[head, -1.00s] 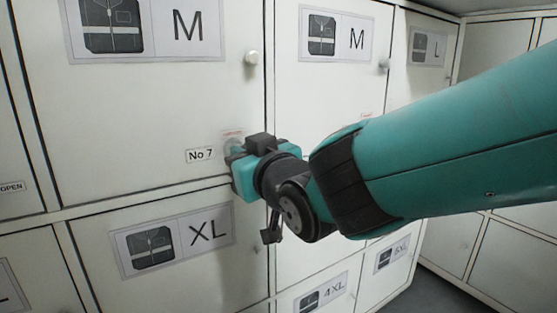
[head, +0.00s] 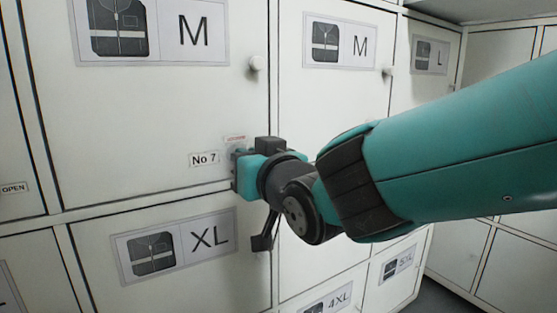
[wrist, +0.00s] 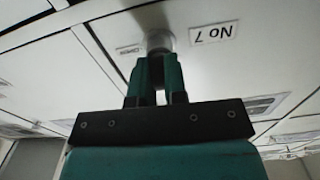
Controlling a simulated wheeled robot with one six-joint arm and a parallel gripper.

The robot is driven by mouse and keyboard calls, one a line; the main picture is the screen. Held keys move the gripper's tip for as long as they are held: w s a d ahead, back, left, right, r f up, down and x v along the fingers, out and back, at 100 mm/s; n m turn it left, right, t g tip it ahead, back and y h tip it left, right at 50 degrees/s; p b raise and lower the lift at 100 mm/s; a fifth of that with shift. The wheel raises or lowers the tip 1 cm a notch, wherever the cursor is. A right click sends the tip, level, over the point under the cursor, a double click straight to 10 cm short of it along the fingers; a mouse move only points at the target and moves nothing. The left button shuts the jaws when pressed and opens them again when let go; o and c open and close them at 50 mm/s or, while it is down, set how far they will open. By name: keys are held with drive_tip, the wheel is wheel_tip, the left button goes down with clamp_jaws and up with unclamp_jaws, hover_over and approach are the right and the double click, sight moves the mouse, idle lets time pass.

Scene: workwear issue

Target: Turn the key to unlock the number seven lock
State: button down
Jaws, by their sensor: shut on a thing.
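The number seven lock (wrist: 160,40) shows in the wrist view as a round grey cylinder on the white door, beside the upside-down "No 7" label (wrist: 213,33). In the head view the label (head: 204,159) is just left of my gripper (head: 238,172), which covers most of the lock. My gripper's two teal fingers (wrist: 158,68) point straight at the lock face and are close to it. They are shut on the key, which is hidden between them. I cannot tell how far the key is turned.
The M locker door (head: 130,120) with a round knob (head: 256,63) is flush in its frame. The XL door (head: 240,275) is below, and another M door (head: 325,110) is to the right.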

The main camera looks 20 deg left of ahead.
drive_tip(key=c, duration=0.8)
unclamp_jaws()
drive_tip(key=shift+o, duration=0.2)
drive_tip(key=b+v, duration=0.3)
drive_tip(key=v, duration=0.4)
drive_tip(key=shift+d, duration=0.15)
idle(0.6)
drive_tip(key=shift+s, duration=0.1)
